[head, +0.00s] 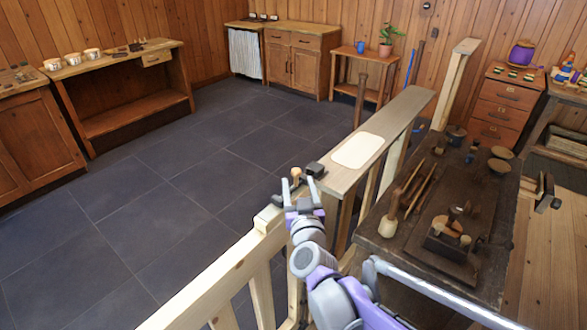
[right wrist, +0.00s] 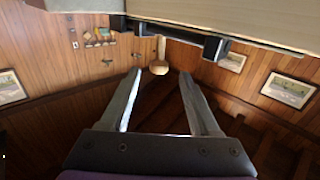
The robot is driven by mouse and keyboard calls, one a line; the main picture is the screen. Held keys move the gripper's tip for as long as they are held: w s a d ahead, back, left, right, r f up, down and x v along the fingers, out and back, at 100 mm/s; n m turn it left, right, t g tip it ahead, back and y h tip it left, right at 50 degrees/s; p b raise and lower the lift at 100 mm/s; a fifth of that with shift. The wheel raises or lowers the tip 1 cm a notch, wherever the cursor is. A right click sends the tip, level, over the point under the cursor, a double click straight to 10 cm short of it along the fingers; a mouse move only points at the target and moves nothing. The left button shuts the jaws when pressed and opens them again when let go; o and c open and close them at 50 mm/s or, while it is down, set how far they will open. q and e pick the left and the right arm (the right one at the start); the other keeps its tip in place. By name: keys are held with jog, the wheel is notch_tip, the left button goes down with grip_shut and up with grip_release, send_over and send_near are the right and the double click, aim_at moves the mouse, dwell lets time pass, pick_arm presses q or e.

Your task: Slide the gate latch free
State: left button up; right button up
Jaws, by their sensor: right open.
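The gate latch has dark metal pieces and a pale wooden knob (head: 296,173); it sits where the wooden rail (head: 225,268) meets the gate's broad top board (head: 340,178). A dark latch piece (head: 316,169) is on the near end of that board. My right gripper (head: 290,186) is at the latch, fingers apart. In the right wrist view, the knob (right wrist: 160,68) hangs ahead, between the lines of the open fingers (right wrist: 160,82), and I see no contact. Dark latch parts (right wrist: 215,48) show above it. The bolt's exact position is partly hidden by my gripper. My left gripper is not in view.
A dark workbench (head: 400,235) with turned pieces and tools stands right of the gate. A pale mat (head: 358,150) lies on the top board. The tiled floor (head: 130,225) left of the rail is clear. Cabinets line the far walls.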

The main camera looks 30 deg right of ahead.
aim_at(296, 169)
jog(key=x, duration=0.8)
jog(key=shift+w+d, duration=0.2)
grip_shut()
dwell(1.1)
